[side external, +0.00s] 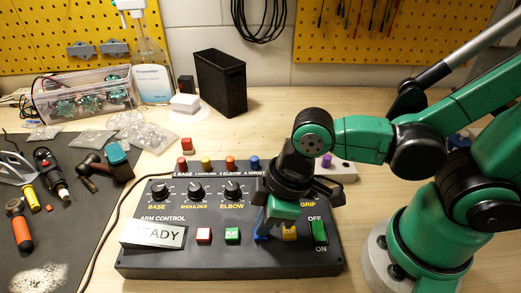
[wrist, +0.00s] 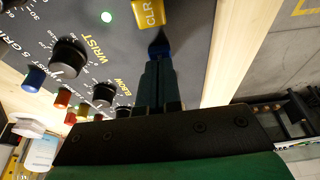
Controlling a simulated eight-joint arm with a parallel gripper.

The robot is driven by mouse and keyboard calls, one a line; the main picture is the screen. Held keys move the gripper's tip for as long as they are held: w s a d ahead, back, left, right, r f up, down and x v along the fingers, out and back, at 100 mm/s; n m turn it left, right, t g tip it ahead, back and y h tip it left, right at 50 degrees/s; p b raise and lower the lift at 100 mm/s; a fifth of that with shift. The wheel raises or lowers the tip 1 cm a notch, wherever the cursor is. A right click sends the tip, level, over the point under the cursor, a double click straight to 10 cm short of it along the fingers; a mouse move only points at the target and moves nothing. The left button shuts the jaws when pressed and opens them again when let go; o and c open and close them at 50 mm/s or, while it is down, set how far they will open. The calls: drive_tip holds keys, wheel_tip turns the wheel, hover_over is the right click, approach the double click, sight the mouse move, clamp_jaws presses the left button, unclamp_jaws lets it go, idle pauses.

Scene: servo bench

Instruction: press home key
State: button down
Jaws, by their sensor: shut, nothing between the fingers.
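The control box (side external: 190,262) is dark, with a row of coloured keys on its front panel.
The yellow CLR key (side external: 290,233) is close beside my gripper. Knobs (side external: 195,191) stand behind. Tools lie on the dark mat (side external: 75,225) at left.

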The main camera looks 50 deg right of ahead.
sight(279, 235)
drive_tip(key=shift+f, duration=0.9)
drive_tip(key=shift+r, duration=0.15)
drive_tip(key=v, duration=0.8)
idle(0.6)
drive_tip(key=shift+w+a, duration=0.1)
idle(0.4)
